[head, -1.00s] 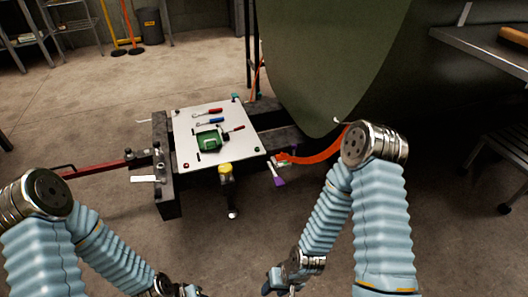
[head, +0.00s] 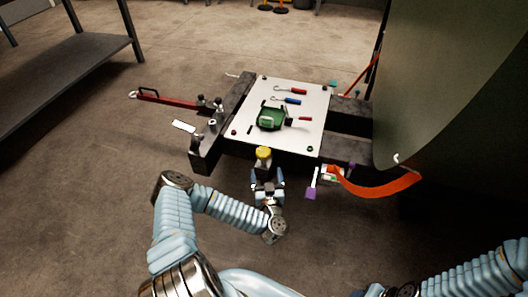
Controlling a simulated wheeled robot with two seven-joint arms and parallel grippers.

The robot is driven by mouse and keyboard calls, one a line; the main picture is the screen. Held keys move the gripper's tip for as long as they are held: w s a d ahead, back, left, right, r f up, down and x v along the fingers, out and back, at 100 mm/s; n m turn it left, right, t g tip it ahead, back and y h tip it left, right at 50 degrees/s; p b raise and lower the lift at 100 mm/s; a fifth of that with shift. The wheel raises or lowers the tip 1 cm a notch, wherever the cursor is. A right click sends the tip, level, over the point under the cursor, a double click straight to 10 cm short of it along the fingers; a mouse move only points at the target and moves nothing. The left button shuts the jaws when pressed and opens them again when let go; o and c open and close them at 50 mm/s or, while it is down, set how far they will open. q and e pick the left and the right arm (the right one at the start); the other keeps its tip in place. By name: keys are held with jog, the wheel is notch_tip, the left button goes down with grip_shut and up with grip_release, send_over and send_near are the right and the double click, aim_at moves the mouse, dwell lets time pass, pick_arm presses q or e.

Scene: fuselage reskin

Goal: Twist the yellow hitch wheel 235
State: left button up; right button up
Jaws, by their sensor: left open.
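The yellow hitch wheel (head: 263,154) is a small round knob on top of a post at the front edge of the hitch frame, just below the white panel. My left gripper (head: 266,178) is open, directly below and in front of the yellow wheel in the picture. Its fingers point up towards the wheel, on either side of the post. I cannot tell whether they touch it. The lower post is hidden behind the gripper. My right arm lies low at the right; its hand is cut off by the bottom edge and its fingers do not show.
The white panel (head: 305,130) carries a green device (head: 270,118) and several hand tools. A red bar (head: 170,99) sticks out left of the dark frame. An orange strap (head: 380,188) and a purple-tipped tag hang at the right. The large green fuselage (head: 460,90) fills the right side.

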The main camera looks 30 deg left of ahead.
aim_at(263, 150)
pick_arm(q)
jog(key=b+x, duration=0.1)
jog(key=x, duration=1.1)
jog(key=shift+w+a, duration=0.1)
jog(key=shift+w, duration=0.1)
jog(key=shift+c, duration=0.5)
jog(key=shift+r, duration=0.1)
jog(key=c, duration=0.9)
